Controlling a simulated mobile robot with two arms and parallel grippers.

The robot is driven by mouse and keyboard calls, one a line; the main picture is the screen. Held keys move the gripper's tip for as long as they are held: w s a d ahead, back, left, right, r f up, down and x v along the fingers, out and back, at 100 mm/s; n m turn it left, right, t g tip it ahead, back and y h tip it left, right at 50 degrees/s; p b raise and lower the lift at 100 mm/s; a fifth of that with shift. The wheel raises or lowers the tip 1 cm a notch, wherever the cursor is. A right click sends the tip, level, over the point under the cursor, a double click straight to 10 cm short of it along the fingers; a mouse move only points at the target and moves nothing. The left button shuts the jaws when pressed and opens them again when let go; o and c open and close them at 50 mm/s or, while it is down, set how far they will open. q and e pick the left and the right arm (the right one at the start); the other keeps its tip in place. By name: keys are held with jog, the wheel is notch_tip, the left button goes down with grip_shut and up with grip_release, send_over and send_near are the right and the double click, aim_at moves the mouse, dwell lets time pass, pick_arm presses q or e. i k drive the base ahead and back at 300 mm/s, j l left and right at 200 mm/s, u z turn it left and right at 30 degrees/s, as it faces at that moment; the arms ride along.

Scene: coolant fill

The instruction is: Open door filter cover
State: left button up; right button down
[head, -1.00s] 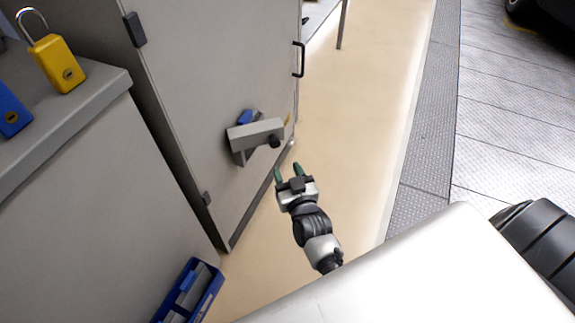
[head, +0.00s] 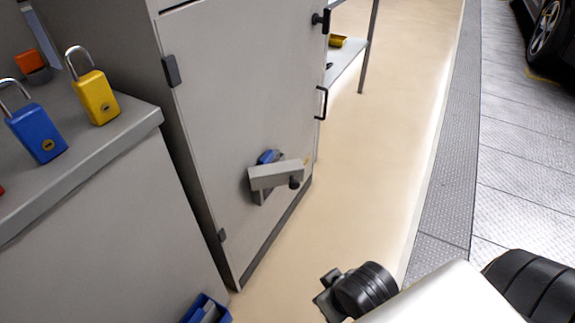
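A grey cabinet door (head: 235,115) stands upright at the left middle. Low on it a grey block-like fitting (head: 275,177) sticks out, with a black knob (head: 294,183) at its right end. A blue part (head: 269,157) shows just behind its top edge. This fitting looks like the filter cover, but I cannot tell for sure, nor whether it is open. A black joint of one of my arms shows at the bottom middle, apart from the door. No gripper fingertips are visible in this view.
A grey bench (head: 130,128) at the left holds a yellow padlock (head: 96,98) and a blue padlock (head: 38,132). A blue bin (head: 207,310) lies at the bottom. A black handle (head: 321,103) is on the door's right edge. Clear beige floor (head: 385,150) lies right of the door.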

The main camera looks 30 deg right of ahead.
aim_at(290, 174)
jog(key=i+l+u, duration=0.1)
jog(key=l+u, duration=0.35)
jog(key=i+l+u, duration=0.1)
jog(key=l+u, duration=0.5)
jog(key=l, duration=1.5)
